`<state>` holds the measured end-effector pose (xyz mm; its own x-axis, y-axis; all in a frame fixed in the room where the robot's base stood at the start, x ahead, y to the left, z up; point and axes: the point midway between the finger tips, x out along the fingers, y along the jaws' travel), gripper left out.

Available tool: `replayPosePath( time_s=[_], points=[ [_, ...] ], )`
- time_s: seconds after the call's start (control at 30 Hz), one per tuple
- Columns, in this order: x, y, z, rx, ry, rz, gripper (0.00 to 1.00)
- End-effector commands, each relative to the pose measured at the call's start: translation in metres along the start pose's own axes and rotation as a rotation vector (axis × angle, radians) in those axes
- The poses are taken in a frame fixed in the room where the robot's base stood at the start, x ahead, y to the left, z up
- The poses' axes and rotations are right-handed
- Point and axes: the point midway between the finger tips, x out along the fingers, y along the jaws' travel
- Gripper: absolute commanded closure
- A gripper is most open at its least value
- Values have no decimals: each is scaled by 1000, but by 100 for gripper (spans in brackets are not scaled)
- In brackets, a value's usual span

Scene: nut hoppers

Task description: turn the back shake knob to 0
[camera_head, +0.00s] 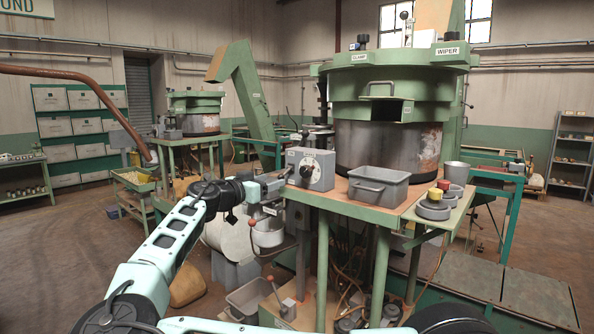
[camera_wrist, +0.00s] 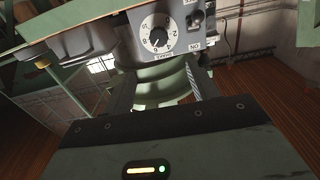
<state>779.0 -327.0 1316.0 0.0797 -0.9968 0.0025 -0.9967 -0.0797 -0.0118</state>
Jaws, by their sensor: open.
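A grey control box (camera_head: 318,160) with a round white dial and a black knob (camera_head: 306,171) stands on the near hopper's table. In the wrist view a dial with a black knob (camera_wrist: 157,38) shows upside down on a grey panel, with a shake label and an on switch beside it. The number its pointer marks is too small to tell. My gripper (camera_head: 276,182) is beside the near box, at its left. In the wrist view its fingers (camera_wrist: 158,88) are apart and empty, short of the dial. A smaller grey box (camera_head: 172,133) stands by the farther hopper; its knob cannot be made out.
The near hopper (camera_head: 385,145) stands behind the box. A pot (camera_head: 268,232) hangs below my gripper. The floor at left is fairly clear.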

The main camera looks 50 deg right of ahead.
Motion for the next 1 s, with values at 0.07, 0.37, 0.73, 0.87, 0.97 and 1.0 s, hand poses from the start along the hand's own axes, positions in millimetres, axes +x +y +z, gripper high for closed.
replayPosePath(
  time_s=[0.07, 0.37, 0.73, 0.87, 0.97, 1.0],
  points=[
    [16, 1, -4, -2, -1, 5, 41],
    [79, 2, -5, -5, -2, 4, 41],
    [143, 1, -3, -5, -2, 2, 41],
    [153, 1, -1, -3, -3, 0, 41],
    [156, 0, 0, -2, -3, -1, 41],
    [157, 0, 1, -2, -3, -1, 41]
  ],
)
